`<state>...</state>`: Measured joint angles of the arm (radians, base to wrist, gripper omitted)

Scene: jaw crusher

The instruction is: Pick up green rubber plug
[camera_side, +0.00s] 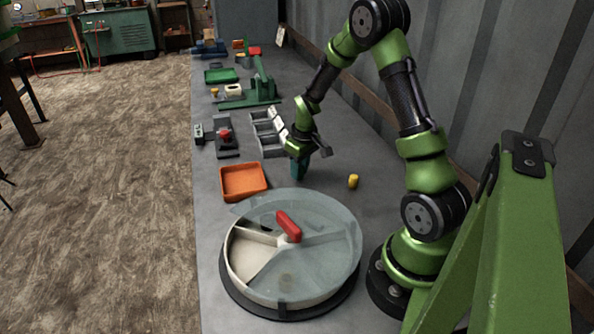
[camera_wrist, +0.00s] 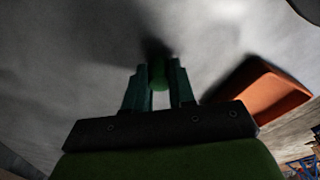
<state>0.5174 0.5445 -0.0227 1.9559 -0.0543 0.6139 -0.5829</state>
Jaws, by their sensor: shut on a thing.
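The green rubber plug (camera_wrist: 159,75) shows between my fingertips in the wrist view, a small rounded green shape. My gripper (camera_wrist: 160,78) is shut on it. In the side view my gripper (camera_side: 298,174) points down at the grey bench, right of the orange tray. The plug is hidden there by the fingers. Whether the plug touches the bench is hard to tell.
The orange tray (camera_side: 243,194) lies left of my gripper and also shows in the wrist view (camera_wrist: 270,98). A yellow cylinder (camera_side: 353,181) stands to the right. A round divided container (camera_side: 246,270) with a red handle (camera_side: 288,226) is in front. Grey bins (camera_side: 268,146) lie behind.

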